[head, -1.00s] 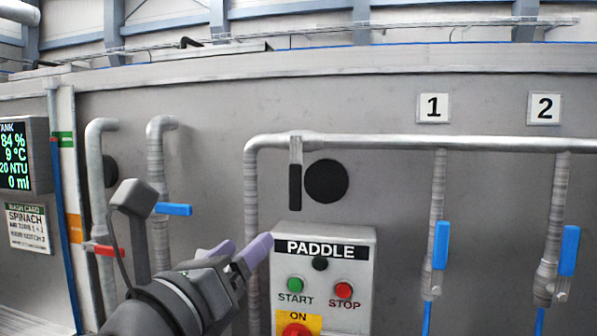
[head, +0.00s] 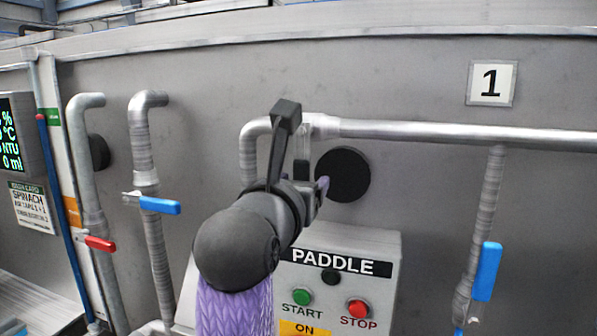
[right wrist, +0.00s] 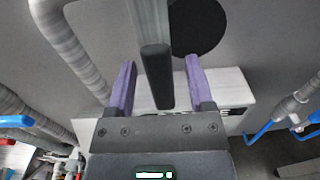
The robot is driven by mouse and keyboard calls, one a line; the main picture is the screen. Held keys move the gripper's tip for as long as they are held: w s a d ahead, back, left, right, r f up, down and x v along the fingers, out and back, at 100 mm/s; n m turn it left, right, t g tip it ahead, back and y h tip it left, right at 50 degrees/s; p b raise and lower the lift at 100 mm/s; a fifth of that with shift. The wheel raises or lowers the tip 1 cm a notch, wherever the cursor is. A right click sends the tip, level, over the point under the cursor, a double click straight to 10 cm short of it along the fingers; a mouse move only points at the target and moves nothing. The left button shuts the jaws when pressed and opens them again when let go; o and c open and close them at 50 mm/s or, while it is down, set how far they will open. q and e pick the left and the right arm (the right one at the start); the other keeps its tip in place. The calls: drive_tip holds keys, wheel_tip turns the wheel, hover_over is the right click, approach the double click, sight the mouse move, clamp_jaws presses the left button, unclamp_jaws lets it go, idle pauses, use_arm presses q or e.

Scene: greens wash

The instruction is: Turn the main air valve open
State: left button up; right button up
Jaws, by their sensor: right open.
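The main air valve is a lever on the pipe above the PADDLE box. In the right wrist view the black grip (right wrist: 156,75) hangs between the two purple fingers, with a gap on each side. My right gripper (head: 317,188) is open around the lever, not closed on it; it also shows in the right wrist view (right wrist: 160,65). My left gripper is in neither view.
The PADDLE box (head: 375,240) with green and red buttons is just below my right gripper. A blue-handled valve (head: 487,271) under sign 1 is at right. Blue (head: 160,205) and red (head: 100,243) levers are at left. A black disc (head: 343,174) is behind the gripper.

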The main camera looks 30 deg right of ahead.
drive_tip(key=shift+w+d, duration=0.1)
drive_tip(key=shift+d, duration=0.1)
clamp_jaws()
idle(1.3)
